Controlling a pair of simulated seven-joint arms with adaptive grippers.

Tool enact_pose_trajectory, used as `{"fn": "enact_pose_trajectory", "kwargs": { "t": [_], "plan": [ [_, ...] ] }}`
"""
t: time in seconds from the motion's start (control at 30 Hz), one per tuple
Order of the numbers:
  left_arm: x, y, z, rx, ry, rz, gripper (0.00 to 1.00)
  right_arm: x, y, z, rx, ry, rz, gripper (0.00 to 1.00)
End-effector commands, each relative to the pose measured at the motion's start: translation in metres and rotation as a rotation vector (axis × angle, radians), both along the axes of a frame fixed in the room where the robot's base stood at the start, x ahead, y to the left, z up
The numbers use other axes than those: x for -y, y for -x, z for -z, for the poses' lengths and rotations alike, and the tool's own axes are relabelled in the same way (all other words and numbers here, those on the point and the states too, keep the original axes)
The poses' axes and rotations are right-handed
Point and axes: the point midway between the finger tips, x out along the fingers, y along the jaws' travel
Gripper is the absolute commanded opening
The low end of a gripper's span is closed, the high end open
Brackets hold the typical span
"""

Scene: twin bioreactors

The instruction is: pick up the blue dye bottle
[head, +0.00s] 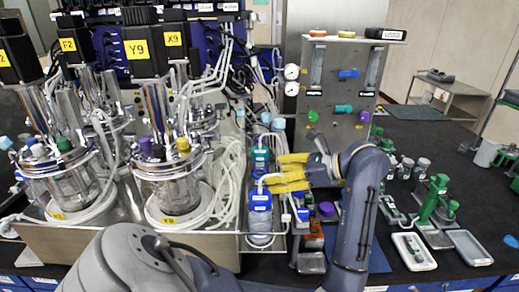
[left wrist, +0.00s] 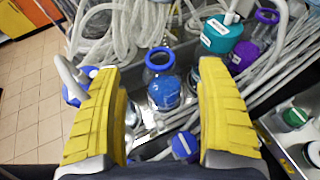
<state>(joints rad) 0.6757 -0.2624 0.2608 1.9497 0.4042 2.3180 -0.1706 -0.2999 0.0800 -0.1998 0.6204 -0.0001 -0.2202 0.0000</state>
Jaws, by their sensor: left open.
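A clear bottle with a blue collar (left wrist: 160,58) and a blue patch low on its front lies between my left fingers in the left wrist view. It looks like the blue dye bottle, but I cannot be sure. In the head view a blue-capped bottle (head: 260,202) with a white label stands in the narrow rack, just below my left fingertips; I cannot tell if it is the same one. My left gripper (head: 276,174) is open, its yellow fingers pointing left over the rack. It also shows in the left wrist view (left wrist: 160,72), with no visible contact. My right gripper is not in view.
A teal-capped bottle (left wrist: 222,34) and a purple cap (left wrist: 267,16) are close by. Glass reactors (head: 167,180) with pale tubing crowd the left. A metal valve panel (head: 338,90) stands behind. Trays (head: 413,252) and green fittings (head: 437,195) are on the right.

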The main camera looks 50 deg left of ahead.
Motion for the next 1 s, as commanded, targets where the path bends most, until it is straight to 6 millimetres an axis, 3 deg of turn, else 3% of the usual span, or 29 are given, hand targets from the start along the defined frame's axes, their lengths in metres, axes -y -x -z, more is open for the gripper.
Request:
{"fn": "enact_pose_trajectory", "kwargs": {
  "t": [0.53, 0.93, 1.0],
  "plan": [
    [-0.046, 0.024, 0.021, -0.001, -0.004, 0.0, 0.74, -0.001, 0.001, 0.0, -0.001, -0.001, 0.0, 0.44],
    [-0.052, 0.027, 0.024, -0.002, -0.003, 0.002, 0.74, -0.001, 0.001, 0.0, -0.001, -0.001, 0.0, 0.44],
    [-0.052, 0.027, 0.024, -0.002, -0.003, 0.002, 0.68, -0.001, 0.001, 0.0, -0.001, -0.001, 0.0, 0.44]
  ]
}}
